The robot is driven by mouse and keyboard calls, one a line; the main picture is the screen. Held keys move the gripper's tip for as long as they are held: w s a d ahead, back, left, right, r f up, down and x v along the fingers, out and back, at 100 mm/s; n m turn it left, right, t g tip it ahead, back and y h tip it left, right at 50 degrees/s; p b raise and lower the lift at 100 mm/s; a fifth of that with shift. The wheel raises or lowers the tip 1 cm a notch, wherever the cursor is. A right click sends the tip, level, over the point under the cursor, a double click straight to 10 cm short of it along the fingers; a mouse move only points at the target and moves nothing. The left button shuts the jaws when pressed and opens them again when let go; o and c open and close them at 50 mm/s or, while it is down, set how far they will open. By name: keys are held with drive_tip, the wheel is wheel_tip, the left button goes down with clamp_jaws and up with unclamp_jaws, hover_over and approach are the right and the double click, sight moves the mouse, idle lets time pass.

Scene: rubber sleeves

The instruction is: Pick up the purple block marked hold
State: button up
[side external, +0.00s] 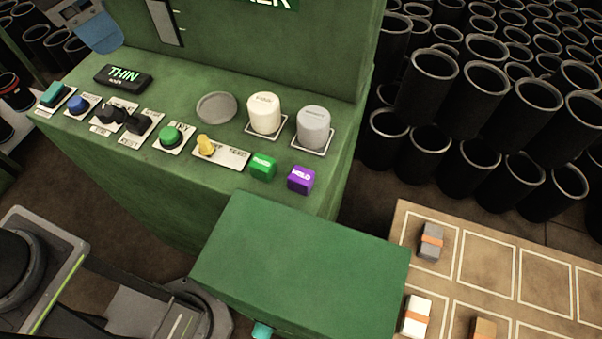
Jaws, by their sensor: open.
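The purple block (301,180) is a small cube with white lettering that reads HOLD. It sits near the front right edge of the green console's sloped top (225,180). A similar green block (263,166) with white lettering, too small to read surely, stands just to its left, with a small gap between them. The purple block is fully visible and nothing is touching it. My gripper is not in view.
Behind the blocks stand a white cylinder (264,112) and a grey cylinder (313,127). A yellow switch (206,145) and several buttons lie left. A green box (300,262) stands in front. A brown board (485,265) holds small banded blocks. Black sleeves (420,88) fill the back right.

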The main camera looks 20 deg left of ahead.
drive_tip(key=w+d+m+g, duration=0.1)
drive_tip(key=w+d+m, duration=0.25)
drive_tip(key=d, duration=0.35)
drive_tip(key=m+g+y, duration=0.1)
drive_tip(key=m+y, duration=0.2)
drive_tip(key=m, duration=0.3)
hover_over(302, 175)
drive_tip(key=w+a, duration=0.3)
wheel_tip(302, 175, down, 5)
drive_tip(key=s+d+f+m+y, duration=0.2)
drive_tip(key=s+d+f+m, duration=0.15)
drive_tip(key=d+f, duration=0.35)
drive_tip(key=shift+n, duration=0.4)
drive_tip(key=x, duration=1.1)
drive_tip(key=shift+d+f, duration=0.2)
drive_tip(key=shift+f, duration=0.25)
drive_tip(key=shift+c, duration=0.2)
drive_tip(key=c, duration=1)
drive_tip(key=shift+o, duration=0.2)
drive_tip(key=shift+r+h, duration=0.15)
drive_tip(key=shift+h, duration=0.15)
